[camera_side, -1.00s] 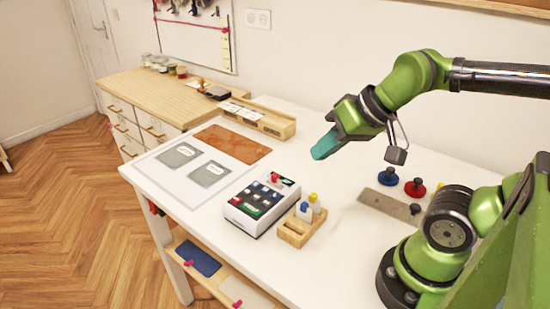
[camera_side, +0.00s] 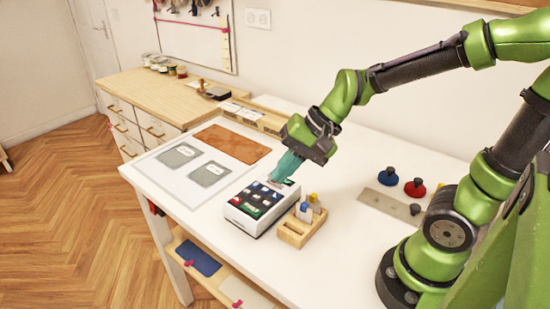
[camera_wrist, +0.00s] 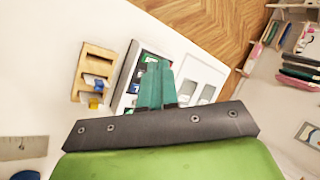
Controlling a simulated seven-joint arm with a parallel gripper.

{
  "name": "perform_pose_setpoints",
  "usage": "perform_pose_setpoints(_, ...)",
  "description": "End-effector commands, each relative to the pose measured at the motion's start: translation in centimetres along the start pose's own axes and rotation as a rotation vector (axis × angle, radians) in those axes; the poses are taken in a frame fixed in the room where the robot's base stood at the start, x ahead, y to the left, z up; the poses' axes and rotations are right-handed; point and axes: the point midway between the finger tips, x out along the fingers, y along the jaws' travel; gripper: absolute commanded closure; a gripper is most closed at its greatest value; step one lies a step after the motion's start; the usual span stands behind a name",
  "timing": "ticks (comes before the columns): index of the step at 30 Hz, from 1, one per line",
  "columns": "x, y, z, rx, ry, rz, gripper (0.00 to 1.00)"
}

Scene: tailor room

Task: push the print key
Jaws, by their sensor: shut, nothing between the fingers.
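The white key device (camera_side: 262,203) with a dark top panel of several small keys stands on the white table. I cannot make out which key is the print key; a green key shows near its front edge. My gripper (camera_side: 279,178) is shut and empty, its teal fingers pointing down over the device's back part. In the wrist view the gripper's fingertips (camera_wrist: 158,66) lie over the panel of the device (camera_wrist: 133,82) and hide part of it. I cannot tell whether they touch a key.
A wooden holder (camera_side: 292,233) with blue and yellow pieces stands close to the device's right. A brown mat (camera_side: 231,147) and grey squares (camera_side: 180,156) lie to the left. Red and blue knobs (camera_side: 414,188) stand on the right.

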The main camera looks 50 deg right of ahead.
Motion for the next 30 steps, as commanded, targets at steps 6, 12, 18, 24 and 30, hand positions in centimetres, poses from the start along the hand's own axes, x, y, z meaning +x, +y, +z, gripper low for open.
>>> perform_pose_setpoints(6,4.3,-2.2,-2.8,0.477,-0.054,-0.093,1.00)
perform_pose_setpoints(12,4.8,-3.9,-4.5,0.700,-0.048,-0.176,1.00)
perform_pose_setpoints(18,4.7,-4.2,-4.8,0.754,-0.045,-0.195,1.00)
perform_pose_setpoints(24,4.7,-4.2,-4.8,0.751,-0.046,-0.194,1.00)
perform_pose_setpoints(30,5.4,-3.6,-4.8,0.751,-0.048,-0.191,1.00)
